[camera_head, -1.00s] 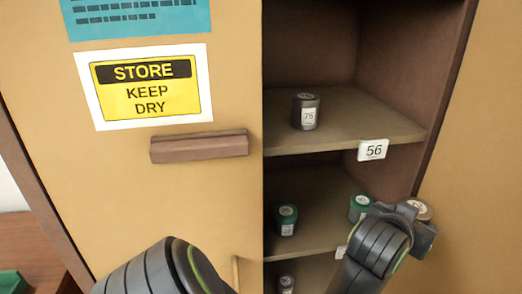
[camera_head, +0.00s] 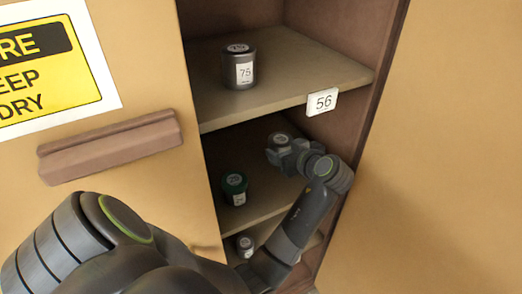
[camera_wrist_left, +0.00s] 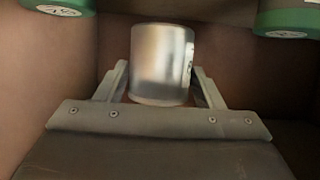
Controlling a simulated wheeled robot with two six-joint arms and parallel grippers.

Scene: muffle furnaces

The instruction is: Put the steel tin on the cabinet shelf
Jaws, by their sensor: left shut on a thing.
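In the head view, the left gripper (camera_head: 282,150) reaches into the cabinet's middle compartment, shut on the steel tin (camera_head: 280,138), whose top shows. The middle shelf (camera_head: 262,200) lies under it; I cannot tell whether the tin touches it. My right gripper is not in view.
A green tin (camera_head: 235,188) stands left on the middle shelf; green tins edge the wrist view's top corners. A grey tin labelled 75 (camera_head: 239,66) stands on the shelf tagged 56 (camera_head: 322,101), above my gripper. Another tin (camera_head: 245,246) is below. The cabinet door (camera_head: 120,200) is at left.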

